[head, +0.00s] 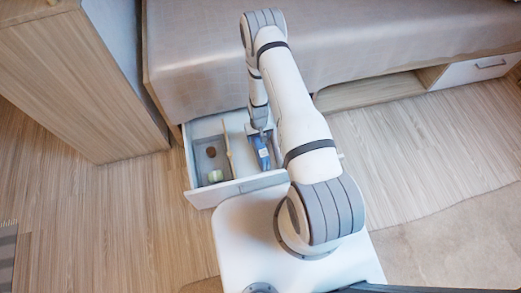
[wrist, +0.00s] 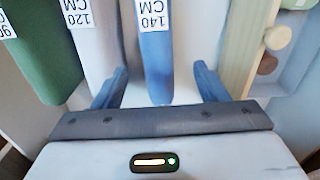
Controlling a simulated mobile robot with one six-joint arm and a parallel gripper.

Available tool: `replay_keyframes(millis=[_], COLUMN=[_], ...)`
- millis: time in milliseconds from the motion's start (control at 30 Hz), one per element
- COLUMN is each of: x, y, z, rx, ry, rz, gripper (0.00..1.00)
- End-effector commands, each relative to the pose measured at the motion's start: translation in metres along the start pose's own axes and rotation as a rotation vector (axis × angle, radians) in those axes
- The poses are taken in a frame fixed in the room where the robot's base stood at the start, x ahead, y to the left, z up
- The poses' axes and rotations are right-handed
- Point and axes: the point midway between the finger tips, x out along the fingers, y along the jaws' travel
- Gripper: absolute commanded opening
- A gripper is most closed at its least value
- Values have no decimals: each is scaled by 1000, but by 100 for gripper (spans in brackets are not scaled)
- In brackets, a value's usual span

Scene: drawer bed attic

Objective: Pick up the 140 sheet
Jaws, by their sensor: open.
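The 140 sheet is a blue folded roll with a white "140 CM" label (wrist: 157,65). In the head view the blue sheet (head: 262,153) lies in the open drawer under the bed. My gripper (wrist: 160,72) is open, with one finger on each side of the blue sheet and a visible gap on both sides. In the head view my gripper (head: 258,131) reaches down into the drawer at the sheet's far end. My arm hides the drawer's right part.
A white sheet marked 120 CM (wrist: 95,45) and a green one (wrist: 40,60) lie left of it in the wrist view. A pale wooden divider (wrist: 247,45) stands to the right. The drawer (head: 232,190) also holds a brown item (head: 211,152) and a greenish item (head: 215,176).

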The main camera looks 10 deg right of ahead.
Motion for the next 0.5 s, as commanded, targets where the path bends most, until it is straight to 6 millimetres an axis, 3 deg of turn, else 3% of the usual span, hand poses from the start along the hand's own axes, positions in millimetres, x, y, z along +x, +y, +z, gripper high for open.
replay_keyframes(millis=[500], x=[64], y=[4], z=[1], rx=[2], ry=[-1], rz=[1], gripper=[66])
